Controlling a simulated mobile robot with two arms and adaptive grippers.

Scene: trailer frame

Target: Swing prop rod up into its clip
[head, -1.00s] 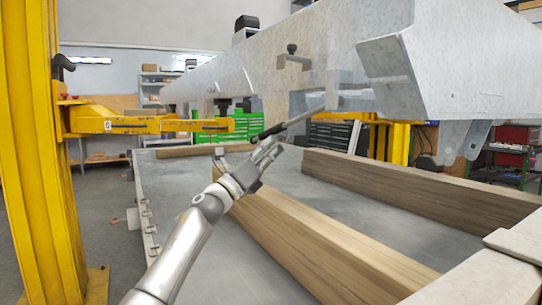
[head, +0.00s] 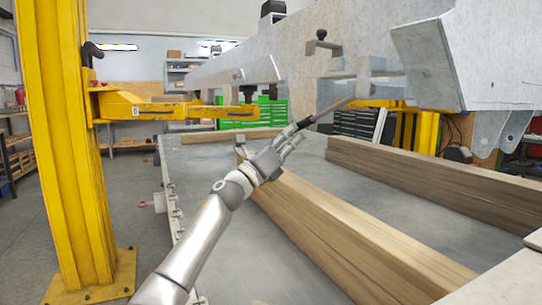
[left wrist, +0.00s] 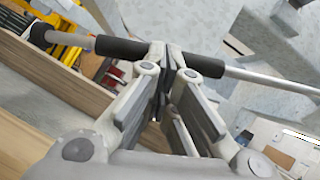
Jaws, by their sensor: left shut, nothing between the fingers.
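The prop rod (head: 333,107) is a thin grey bar with a black sleeve. It slopes down to the left from a block under the trailer frame (head: 395,50). My left gripper (head: 297,137) is at the rod's lower part. In the left wrist view its fingertips (left wrist: 174,68) are together, with the rod's black sleeve (left wrist: 120,47) showing on both sides, right at the tips. The fingers are shut and empty; I cannot tell whether they touch the rod. A small bracket with a dark knob (head: 321,36) hangs on the frame; I cannot tell if it is the clip. My right gripper is out of view.
A yellow lift post (head: 65,150) with a yellow arm (head: 175,108) stands at the left. Long wooden beams (head: 340,240) lie on the grey platform (head: 205,155) below the rod. Green drawers (head: 270,112) stand behind.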

